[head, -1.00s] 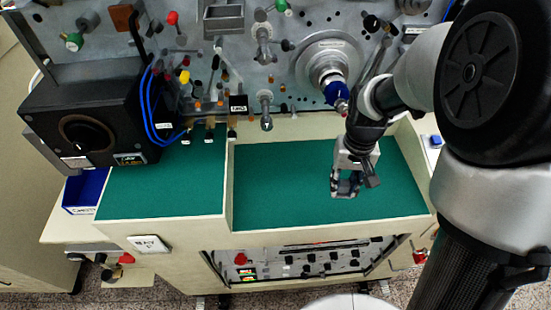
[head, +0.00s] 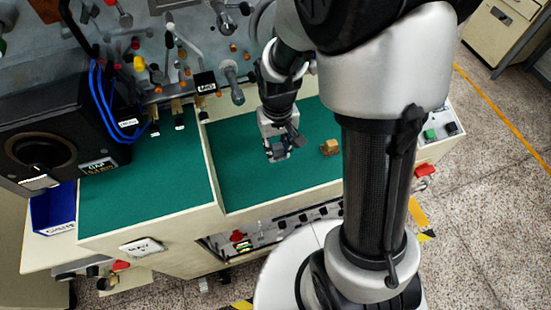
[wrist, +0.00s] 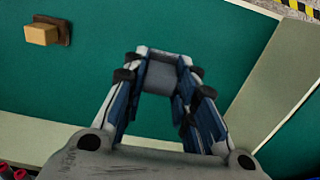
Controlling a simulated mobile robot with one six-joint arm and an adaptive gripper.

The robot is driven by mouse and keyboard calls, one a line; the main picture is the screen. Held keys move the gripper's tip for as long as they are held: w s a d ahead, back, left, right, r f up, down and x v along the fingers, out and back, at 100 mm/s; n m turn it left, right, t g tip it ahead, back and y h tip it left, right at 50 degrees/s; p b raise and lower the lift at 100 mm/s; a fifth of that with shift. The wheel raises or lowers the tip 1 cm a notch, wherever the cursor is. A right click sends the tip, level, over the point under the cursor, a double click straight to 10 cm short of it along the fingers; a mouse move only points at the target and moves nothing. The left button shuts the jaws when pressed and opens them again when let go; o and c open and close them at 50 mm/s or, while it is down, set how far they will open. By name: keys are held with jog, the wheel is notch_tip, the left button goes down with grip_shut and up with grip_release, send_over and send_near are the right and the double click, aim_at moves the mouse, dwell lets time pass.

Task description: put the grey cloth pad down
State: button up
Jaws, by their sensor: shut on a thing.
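My gripper (head: 278,154) hangs over the right section of the green work surface (head: 232,180), pointing down. In the wrist view its two fingers (wrist: 160,78) are shut on the grey cloth pad (wrist: 160,76), which shows as a small grey patch between the fingertips. The green surface lies beyond the pad in that view. I cannot tell whether the pad touches the surface. In the head view the pad is too small and too covered by the fingers to make out.
A tan block on a brown base (head: 330,147) lies on the green surface right of my gripper; it also shows in the wrist view (wrist: 42,33). A cream divider (head: 212,170) stands to the left. The black box (head: 55,130) is farther left. Green surface around the gripper is clear.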

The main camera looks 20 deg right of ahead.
notch_tip(320, 180, down, 8)
jog(key=shift+r+b, duration=0.2)
jog(key=shift+b, duration=0.65)
jog(key=shift+r, duration=0.1)
jog(key=o, duration=0.5)
jog(key=shift+f, duration=0.25)
jog(key=o, duration=0.4)
jog(key=shift+o, duration=0.2)
jog(key=shift+r, duration=0.1)
